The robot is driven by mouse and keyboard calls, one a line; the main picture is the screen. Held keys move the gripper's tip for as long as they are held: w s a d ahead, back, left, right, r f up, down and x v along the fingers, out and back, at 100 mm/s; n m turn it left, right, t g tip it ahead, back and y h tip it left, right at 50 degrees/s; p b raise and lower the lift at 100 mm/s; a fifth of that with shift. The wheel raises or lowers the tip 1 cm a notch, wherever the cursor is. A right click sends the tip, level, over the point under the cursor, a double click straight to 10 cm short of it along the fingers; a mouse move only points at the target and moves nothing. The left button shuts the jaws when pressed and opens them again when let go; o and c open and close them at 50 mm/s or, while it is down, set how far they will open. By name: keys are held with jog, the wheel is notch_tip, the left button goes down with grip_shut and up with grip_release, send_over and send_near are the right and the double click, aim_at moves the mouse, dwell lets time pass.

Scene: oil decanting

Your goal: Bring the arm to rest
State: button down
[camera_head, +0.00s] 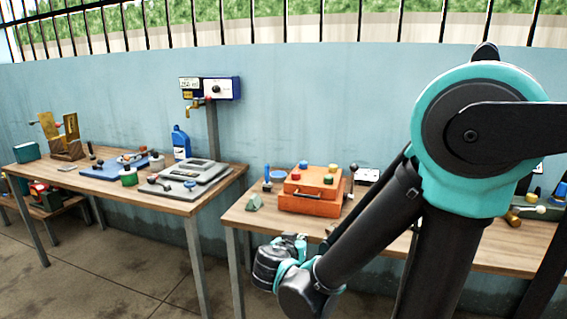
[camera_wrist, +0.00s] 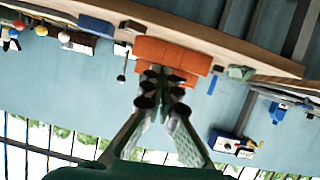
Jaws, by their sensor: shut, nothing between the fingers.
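My gripper (camera_wrist: 163,84) points up into the wrist view, its two fingers drawn together at the tips with nothing between them. The wrist view is upside down: the table edge runs across the top and the blue wall lies below. The fingertips overlap the orange box (camera_wrist: 196,58) in that picture, but I cannot tell the distance. In the head view my arm hangs bent at the right, and its wrist end is low, in front of the right table's (camera_head: 239,216) front edge. The fingers are not clear there.
The orange toolbox (camera_head: 311,202) stands on the right table. The left table (camera_head: 178,206) holds a blue bottle (camera_head: 181,143), grey trays (camera_head: 190,181) and small parts. A blue dispenser box (camera_head: 221,89) is on a post at the wall. Open floor (camera_head: 120,270) lies in front of the left table.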

jog(key=s+d+f+g, duration=0.3)
jog(key=d+f+g, duration=0.25)
jog(key=d, duration=0.45)
jog(key=s+d+f+n+g+y, duration=0.3)
jog(key=s+f, duration=0.3)
jog(key=s, duration=0.3)
jog(key=shift+d+f+y, duration=0.15)
jog(key=shift+d+y, duration=0.25)
jog(key=shift+y, duration=0.5)
